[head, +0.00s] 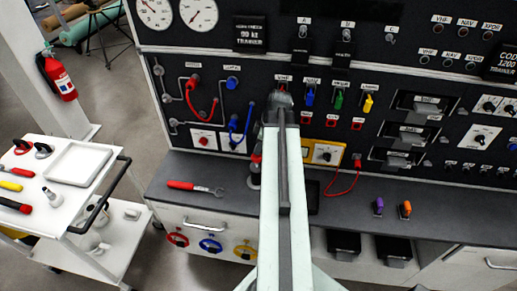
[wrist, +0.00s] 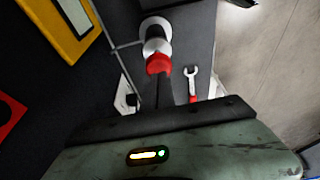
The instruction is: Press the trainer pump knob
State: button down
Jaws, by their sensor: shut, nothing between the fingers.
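A red-capped knob (wrist: 158,63) on a pale round base shows in the wrist view, just beyond my gripper (wrist: 163,92); I take it for the pump knob. In the head view its red top (head: 256,159) shows just left of my arm, low by the panel's bottom edge. My gripper is shut and empty; its dark fingers are hard to make out and point toward the red cap. I cannot tell whether they touch it. In the head view my arm hides my fingertips.
A red-handled wrench (head: 194,187) lies on the grey desk (head: 240,207); it also shows in the wrist view (wrist: 192,84). A yellow meter (head: 325,153) with a red lead is right of my arm. Purple and orange pieces (head: 391,208) stand farther right. A white cart (head: 70,190) is at left.

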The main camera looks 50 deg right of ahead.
jog(key=p+v, duration=1.7)
jog(key=v, duration=0.2)
jog(key=shift+r, duration=0.4)
jog(key=shift+d, duration=0.15)
jog(key=w+a+f+m+g+b, duration=0.1)
jog(key=w+a+f+b, duration=0.45)
jog(key=a, duration=0.35)
jog(key=w+a+f+m+g+b, duration=0.1)
jog(key=w+a+f+b, duration=0.4)
jog(key=a, duration=0.4)
jog(key=w+a+f+m+b, duration=0.1)
jog(key=a+f+b, duration=0.1)
jog(key=a, duration=0.6)
jog(key=w+a+f+m+h+b, duration=0.1)
jog(key=w+a+f+m+b, duration=0.1)
jog(key=a, duration=0.6)
jog(key=w+a+f+m+g+b, duration=0.1)
jog(key=w+a+f+b, duration=0.1)
jog(key=a, duration=0.7)
notch_tip(320, 180, down, 2)
jog(key=shift+f+h+b, duration=0.1)
jog(key=shift+h+b, duration=0.3)
jog(key=shift+b, duration=0.15)
